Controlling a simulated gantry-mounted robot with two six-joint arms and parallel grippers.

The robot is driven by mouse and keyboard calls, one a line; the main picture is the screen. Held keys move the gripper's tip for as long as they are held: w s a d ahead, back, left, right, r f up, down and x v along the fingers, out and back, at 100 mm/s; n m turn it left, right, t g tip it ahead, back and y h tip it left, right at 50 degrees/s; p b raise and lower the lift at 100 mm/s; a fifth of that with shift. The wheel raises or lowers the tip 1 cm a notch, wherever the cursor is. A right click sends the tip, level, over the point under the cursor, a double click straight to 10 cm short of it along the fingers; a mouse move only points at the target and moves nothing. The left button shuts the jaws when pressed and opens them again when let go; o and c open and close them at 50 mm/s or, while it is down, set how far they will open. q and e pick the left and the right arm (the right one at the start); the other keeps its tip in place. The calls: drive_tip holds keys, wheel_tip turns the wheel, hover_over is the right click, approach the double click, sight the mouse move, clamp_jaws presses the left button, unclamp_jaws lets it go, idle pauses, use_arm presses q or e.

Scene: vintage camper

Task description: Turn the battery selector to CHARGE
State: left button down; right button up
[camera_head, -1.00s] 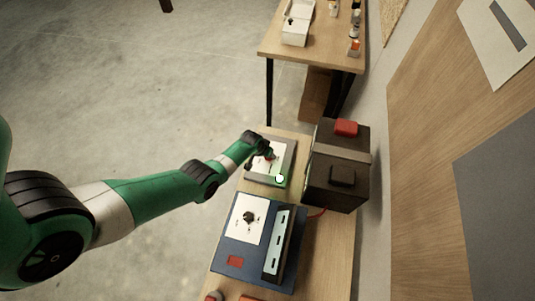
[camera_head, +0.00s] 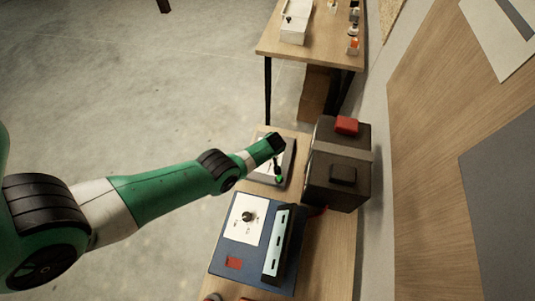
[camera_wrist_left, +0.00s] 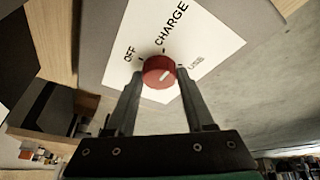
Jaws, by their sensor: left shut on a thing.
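The battery selector is a red round knob (camera_wrist_left: 159,72) on a white plate (camera_wrist_left: 205,35) marked OFF, CHARGE and USE. OFF is left of the knob, CHARGE above it and USE to its right. A white line shows on the knob's lower right face; I cannot tell surely which label it points to. My left gripper (camera_wrist_left: 159,70) has one finger on each side of the knob and is shut on it. In the head view my left gripper (camera_head: 277,166) is over the grey selector panel (camera_head: 288,161) and hides the knob. My right gripper is out of view.
A dark battery box (camera_head: 338,186) with a red cap (camera_head: 346,125) stands right of the panel. A blue unit (camera_head: 225,257) with its own black knob (camera_head: 248,216) is in front. A green light (camera_head: 279,179) glows at the panel. Another table (camera_head: 317,43) is behind.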

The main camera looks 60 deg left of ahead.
use_arm(q)
drive_tip(key=n+b, duration=0.1)
drive_tip(key=n+g+b, duration=0.1)
drive_tip(key=shift+w+f+n, duration=0.1)
drive_tip(key=shift+f+n, duration=0.15)
drive_tip(key=shift+n, duration=0.05)
drive_tip(key=shift+r+n+b, duration=0.15)
drive_tip(key=shift+n+b, duration=0.35)
drive_tip(key=shift+b, duration=0.2)
drive_tip(key=shift+c, duration=1.4)
unclamp_jaws()
drive_tip(key=shift+r, duration=0.1)
drive_tip(key=p+v, duration=1.1)
drive_tip(key=p, duration=0.1)
drive_tip(key=shift+w+d+r, duration=0.15)
drive_tip(key=shift+d+r, duration=0.05)
